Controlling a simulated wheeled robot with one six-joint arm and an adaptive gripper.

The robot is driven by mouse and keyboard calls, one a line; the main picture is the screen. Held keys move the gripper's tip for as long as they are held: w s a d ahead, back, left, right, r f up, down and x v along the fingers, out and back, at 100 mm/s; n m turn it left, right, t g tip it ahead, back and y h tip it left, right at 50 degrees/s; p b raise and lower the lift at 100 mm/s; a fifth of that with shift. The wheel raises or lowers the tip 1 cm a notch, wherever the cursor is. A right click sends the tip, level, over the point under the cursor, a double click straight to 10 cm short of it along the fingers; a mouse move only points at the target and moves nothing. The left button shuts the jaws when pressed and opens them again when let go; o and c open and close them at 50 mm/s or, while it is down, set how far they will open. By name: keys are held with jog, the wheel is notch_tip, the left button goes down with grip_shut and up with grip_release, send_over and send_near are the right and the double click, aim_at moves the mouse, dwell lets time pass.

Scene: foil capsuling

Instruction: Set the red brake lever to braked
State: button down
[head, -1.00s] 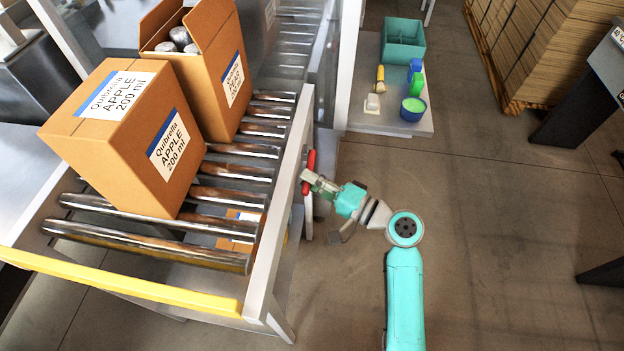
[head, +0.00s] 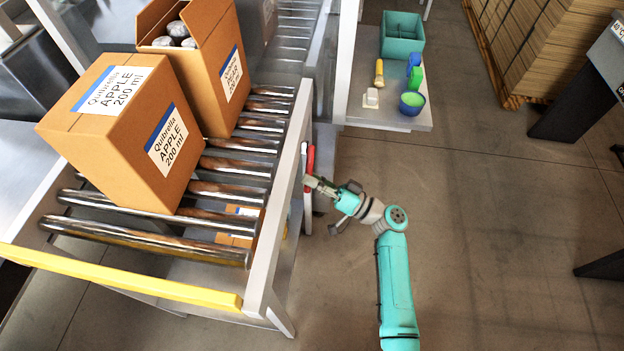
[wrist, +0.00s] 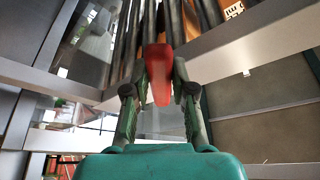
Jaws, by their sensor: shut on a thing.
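The red brake lever (head: 310,158) is on the right side of the conveyor frame, in the middle of the head view. It stands roughly along the frame's side rail, its lower part partly hidden by my gripper. My gripper (head: 309,183) reaches it from the right. In the wrist view the red lever (wrist: 160,72) lies between the two fingers of my gripper (wrist: 160,88), which are shut on it. Any marking for the lever's positions cannot be made out.
A side table (head: 390,119) at the top holds a teal bin, a brush and small containers. Stacked cardboard (head: 535,45) stands top right.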

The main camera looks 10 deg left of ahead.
jog(key=shift+w+f+n+g+y, duration=0.3)
jog(key=shift+w+n+g, duration=0.15)
jog(key=shift+n, duration=0.6)
jog(key=shift+w+f+n+g+y, duration=0.35)
jog(key=shift+w+n, duration=0.1)
jog(key=shift+n, duration=0.6)
jog(key=c, duration=1)
grip_release()
jog(key=shift+o, duration=0.2)
jog(key=shift+r, duration=0.1)
jog(key=shift+d, duration=0.15)
jog(key=v, duration=1.1)
jog(key=shift+d, duration=0.35)
